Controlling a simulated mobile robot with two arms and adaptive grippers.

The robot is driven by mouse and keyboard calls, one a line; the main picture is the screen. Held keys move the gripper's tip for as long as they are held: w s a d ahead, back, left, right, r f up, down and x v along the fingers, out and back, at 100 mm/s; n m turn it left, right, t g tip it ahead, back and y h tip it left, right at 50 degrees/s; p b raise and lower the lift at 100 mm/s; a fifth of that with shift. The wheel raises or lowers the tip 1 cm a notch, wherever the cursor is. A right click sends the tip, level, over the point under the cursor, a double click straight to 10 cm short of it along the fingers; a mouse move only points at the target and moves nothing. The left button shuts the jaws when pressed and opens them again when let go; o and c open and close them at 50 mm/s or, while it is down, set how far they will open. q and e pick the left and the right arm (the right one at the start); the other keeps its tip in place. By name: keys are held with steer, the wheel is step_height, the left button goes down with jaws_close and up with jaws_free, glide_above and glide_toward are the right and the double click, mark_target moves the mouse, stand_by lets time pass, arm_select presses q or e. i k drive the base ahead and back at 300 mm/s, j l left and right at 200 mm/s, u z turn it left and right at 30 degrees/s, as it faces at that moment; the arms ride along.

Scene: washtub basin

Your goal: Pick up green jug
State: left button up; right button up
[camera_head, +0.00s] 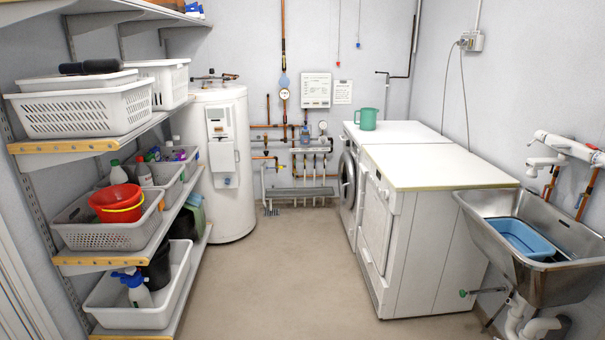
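The green jug (366,119) stands upright on top of the farther white washing machine (397,133), near its left edge. Its handle is on the left side. Nothing stands in front of it in this view. Neither my left nor my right gripper shows in the head view.
Open floor (280,275) runs between the shelving on the left and the machines on the right. A nearer white machine (440,168) stands in front of the farther one. A metal sink (490,226) holds a blue basin (520,238). A white boiler (232,205) stands at the back left.

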mark_target(368, 115)
steer(key=i+u, duration=0.1)
steer(key=i, duration=2.35)
steer(key=i+z, duration=0.1)
steer(key=i, duration=1)
steer(key=i+j, duration=0.2)
steer(key=i, duration=0.9)
steer(key=l+z, duration=0.05)
